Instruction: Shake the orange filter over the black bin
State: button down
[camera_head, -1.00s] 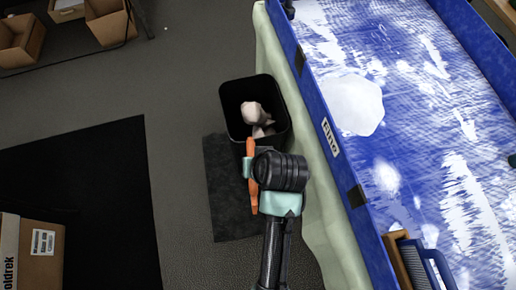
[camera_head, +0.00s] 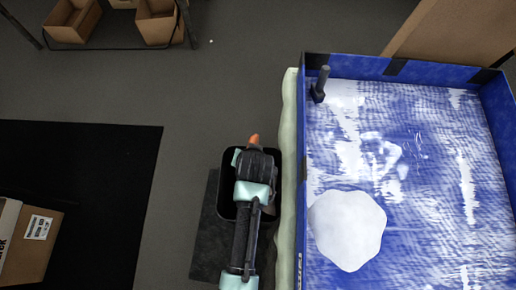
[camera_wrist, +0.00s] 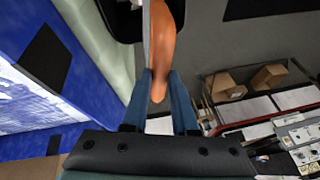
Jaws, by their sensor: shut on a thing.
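My gripper (camera_head: 250,153) is shut on the orange filter (camera_head: 254,139). In the head view only a small orange tip of the filter shows past the gripper, and the rest is hidden. The black bin (camera_head: 224,208) stands on the floor, and my gripper and arm are over it in the picture, covering most of its opening. In the wrist view the orange filter (camera_wrist: 168,40) sits between the blue fingers of my gripper (camera_wrist: 160,78), with a thin grey edge along its left side. Part of the black bin (camera_wrist: 118,18) shows at the top.
A large blue-walled tray (camera_head: 302,150) with white material stands right of the bin, a pale cloth hanging at its side. A white round heap (camera_head: 347,232) lies in it. A dark mat (camera_head: 90,180) and a cardboard box (camera_head: 38,240) are at left.

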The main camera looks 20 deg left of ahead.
jog(key=shift+w+f, duration=0.1)
jog(key=shift+w, duration=0.2)
jog(key=shift+s+a+f+b, duration=0.1)
jog(key=shift+s+f+b, duration=0.1)
jog(key=shift+f+b, duration=1.15)
jog(key=shift+b, duration=0.2)
jog(key=shift+w+r, duration=0.1)
notch_tip(320, 180, up, 4)
jog(key=p, duration=0.4)
jog(key=shift+f, duration=0.45)
